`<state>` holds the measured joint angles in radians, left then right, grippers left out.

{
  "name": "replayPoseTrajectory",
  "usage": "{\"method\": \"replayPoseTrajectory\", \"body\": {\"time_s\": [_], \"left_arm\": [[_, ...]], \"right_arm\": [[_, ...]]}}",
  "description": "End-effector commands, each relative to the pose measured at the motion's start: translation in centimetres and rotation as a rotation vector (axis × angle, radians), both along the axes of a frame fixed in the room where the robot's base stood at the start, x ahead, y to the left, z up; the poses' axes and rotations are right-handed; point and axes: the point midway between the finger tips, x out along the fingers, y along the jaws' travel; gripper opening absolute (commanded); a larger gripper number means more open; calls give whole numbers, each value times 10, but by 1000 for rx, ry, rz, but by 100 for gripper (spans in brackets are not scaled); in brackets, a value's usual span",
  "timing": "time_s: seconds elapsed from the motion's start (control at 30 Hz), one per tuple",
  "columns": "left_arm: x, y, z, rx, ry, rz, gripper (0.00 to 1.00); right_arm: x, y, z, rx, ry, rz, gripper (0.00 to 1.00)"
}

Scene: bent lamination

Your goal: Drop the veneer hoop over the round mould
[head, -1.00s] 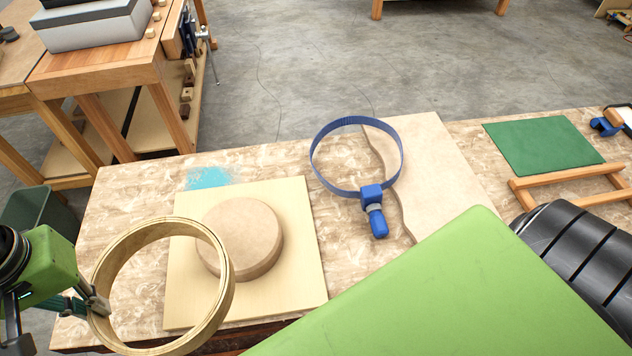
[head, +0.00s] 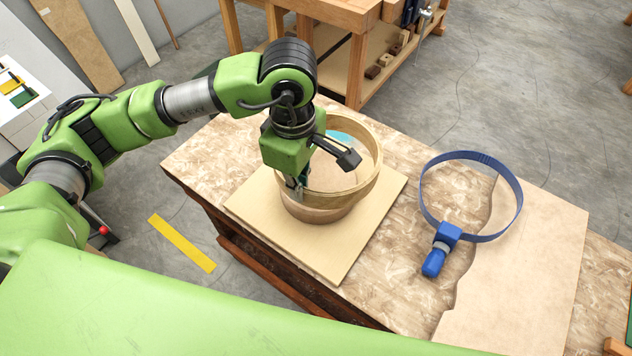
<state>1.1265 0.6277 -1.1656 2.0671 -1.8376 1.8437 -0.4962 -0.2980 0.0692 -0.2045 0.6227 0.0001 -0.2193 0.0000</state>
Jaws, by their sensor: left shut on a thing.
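The veneer hoop (head: 368,190), a pale layered wooden ring, is in the middle of the head view. My left gripper (head: 298,190) is shut on its left side. The round mould (head: 308,211), a tan disc on a pale square board (head: 372,235), shows through and below the hoop. The hoop looks to be above the mould and roughly in line with it, a little to the upper right in the picture. Whether it touches the mould I cannot tell. My gripper and wrist hide the hoop's left part. My right gripper is not in view.
A blue band clamp (head: 440,240) lies to the right of the board, partly on a thin ragged-edged sheet (head: 530,270). The mottled bench top (head: 400,300) is bare between board and clamp. A wooden workbench (head: 340,30) stands behind. A yellow strip (head: 182,243) marks the floor.

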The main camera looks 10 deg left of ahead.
Motion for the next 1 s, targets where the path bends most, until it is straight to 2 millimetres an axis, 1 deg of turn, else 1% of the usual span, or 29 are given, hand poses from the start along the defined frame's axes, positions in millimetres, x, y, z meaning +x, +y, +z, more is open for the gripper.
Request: {"method": "replayPoseTrajectory", "body": {"time_s": [0.03,0.1,0.2,0.3,0.4,0.67,1.0], "left_arm": [[2,-7,1,0,-2,79,0],[4,-13,-1,1,-4,192,0],[7,-20,-2,2,-7,325,0],[9,-25,-4,1,-9,417,0],[9,-28,-5,2,-12,471,0],[10,-29,-9,2,-11,495,0],[10,-28,-27,2,-11,494,0]], "right_arm": [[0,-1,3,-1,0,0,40],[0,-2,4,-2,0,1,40],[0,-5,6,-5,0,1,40],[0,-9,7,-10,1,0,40],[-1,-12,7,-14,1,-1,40],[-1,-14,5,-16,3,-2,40],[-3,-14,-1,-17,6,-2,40]]}}
